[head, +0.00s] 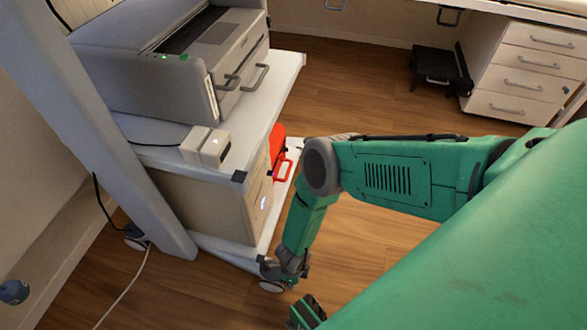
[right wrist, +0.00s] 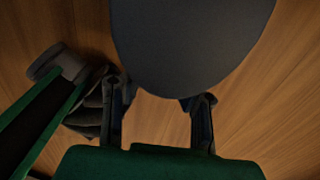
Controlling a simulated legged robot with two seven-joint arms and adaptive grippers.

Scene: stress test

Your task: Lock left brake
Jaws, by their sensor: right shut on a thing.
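A white wheeled cart (head: 222,248) stands at the left in the head view. One caster (head: 271,286) is under its near right corner. Another caster (head: 137,237) is farther left, by the grey post. No brake lever can be made out on either. My right gripper (head: 288,270) is low, right beside the near caster and partly overlapping it. In the right wrist view its two fingers (right wrist: 158,105) stand on either side of the lower end of a smooth dark rounded thing (right wrist: 190,40), which I cannot identify.
A grey printer (head: 165,60) and a small white box (head: 205,147) sit on the cart. A red object (head: 278,150) is behind its side. A cable (head: 125,288) crosses the floor at left. White drawers (head: 525,75) stand at back right. The wooden floor behind my arm is mostly clear.

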